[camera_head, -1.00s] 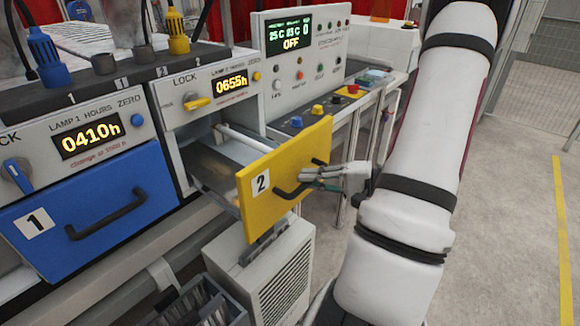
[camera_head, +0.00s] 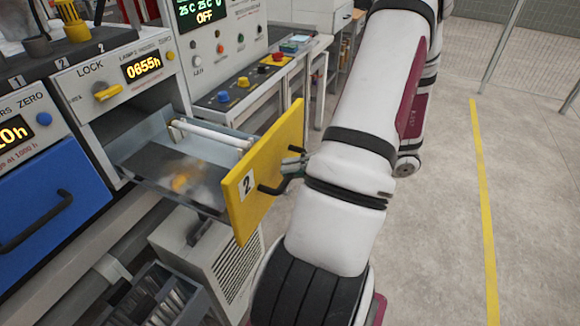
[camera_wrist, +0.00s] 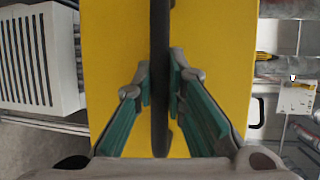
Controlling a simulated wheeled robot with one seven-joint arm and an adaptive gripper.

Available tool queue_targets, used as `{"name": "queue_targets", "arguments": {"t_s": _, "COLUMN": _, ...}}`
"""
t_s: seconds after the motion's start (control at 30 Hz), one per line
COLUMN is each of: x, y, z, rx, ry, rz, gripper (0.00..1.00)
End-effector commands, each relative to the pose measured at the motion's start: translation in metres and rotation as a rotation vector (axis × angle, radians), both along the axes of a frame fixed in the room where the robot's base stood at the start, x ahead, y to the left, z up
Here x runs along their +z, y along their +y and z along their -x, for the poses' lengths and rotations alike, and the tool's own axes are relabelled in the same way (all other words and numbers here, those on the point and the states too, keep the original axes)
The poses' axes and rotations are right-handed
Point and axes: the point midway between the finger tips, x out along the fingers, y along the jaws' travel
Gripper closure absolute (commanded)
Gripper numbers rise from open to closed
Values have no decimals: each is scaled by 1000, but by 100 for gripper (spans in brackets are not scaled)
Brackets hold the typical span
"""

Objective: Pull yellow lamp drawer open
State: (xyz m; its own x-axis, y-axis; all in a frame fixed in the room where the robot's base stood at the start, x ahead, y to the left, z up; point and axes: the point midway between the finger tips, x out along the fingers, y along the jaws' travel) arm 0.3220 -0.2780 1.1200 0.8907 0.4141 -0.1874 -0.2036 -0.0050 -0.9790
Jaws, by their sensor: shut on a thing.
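The yellow lamp drawer (camera_head: 267,172), marked 2, stands pulled out from its cabinet, and its open tray (camera_head: 150,151) shows behind the front. A white tube (camera_head: 212,134) and a blurred orange-yellow spot (camera_head: 181,182) show inside it. My gripper (camera_head: 291,172) is at the black handle (camera_head: 270,189) on the drawer front, partly hidden by my arm. In the wrist view, my gripper's two green-sided fingers (camera_wrist: 161,90) are on either side of the black handle bar (camera_wrist: 160,50), closed on it, with the yellow front behind.
The blue drawer (camera_head: 50,205) at left is shut. A white vented unit (camera_head: 215,258) and a dark slotted basket (camera_head: 160,300) stand below the yellow drawer. A control panel (camera_head: 215,45) with buttons is behind. Open floor (camera_head: 430,200) lies to the right.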

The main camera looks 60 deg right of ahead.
Motion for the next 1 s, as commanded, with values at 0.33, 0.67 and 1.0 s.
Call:
{"name": "queue_targets", "arguments": {"t_s": 0.33, "x": -1, "y": 0, "z": -1, "rx": 0, "ry": 1, "rz": 2, "gripper": 68}}
{"name": "queue_targets", "arguments": {"t_s": 0.67, "x": 0, "y": -1, "z": 0, "rx": -1, "ry": 0, "rz": 2, "gripper": 67}}
{"name": "queue_targets", "arguments": {"t_s": 1.0, "x": 8, "y": -22, "z": 42, "rx": -4, "ry": 1, "rz": 4, "gripper": 67}}
